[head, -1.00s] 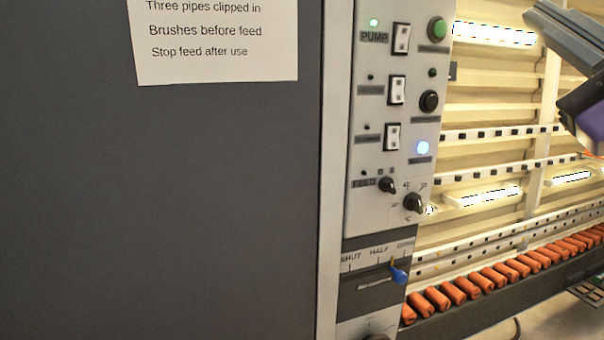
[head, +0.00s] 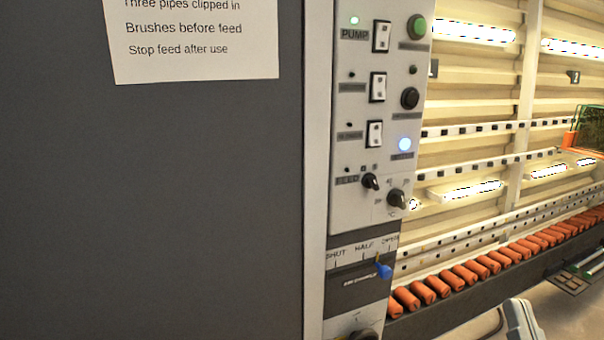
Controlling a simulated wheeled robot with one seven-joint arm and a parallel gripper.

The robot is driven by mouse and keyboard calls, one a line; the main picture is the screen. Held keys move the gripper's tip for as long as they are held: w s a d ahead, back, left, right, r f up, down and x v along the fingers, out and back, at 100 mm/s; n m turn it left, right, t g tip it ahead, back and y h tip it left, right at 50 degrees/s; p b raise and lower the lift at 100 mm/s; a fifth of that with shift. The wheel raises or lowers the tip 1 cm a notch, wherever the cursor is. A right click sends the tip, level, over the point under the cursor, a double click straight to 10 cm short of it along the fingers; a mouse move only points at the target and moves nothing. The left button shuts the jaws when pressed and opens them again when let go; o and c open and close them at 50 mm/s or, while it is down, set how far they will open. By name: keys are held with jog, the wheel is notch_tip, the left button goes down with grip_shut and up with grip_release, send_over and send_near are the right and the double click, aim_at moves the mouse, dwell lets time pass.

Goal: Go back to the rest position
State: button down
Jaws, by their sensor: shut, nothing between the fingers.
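The washer's control panel (head: 365,215) stands upright in the middle of the head view. A grey rounded piece (head: 521,322), possibly part of my arm, shows at the bottom right. My gripper's fingers do not show.
A large dark panel (head: 150,200) with a paper note (head: 190,40) fills the left. Orange rollers (head: 465,275) line the conveyor at right. A green and orange item (head: 590,128) shows at the right edge. Floor is visible at the bottom right.

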jog(key=s+a+f+n+g+y, duration=0.1)
jog(key=s+a+f+g, duration=0.3)
jog(key=s+f, duration=0.7)
jog(key=s+a+f+n+g+y, duration=0.2)
jog(key=s+a+f+g+y, duration=0.1)
jog(key=s+f, duration=0.9)
jog(key=shift+s+a+g+y, duration=0.4)
jog(key=shift+s, duration=0.75)
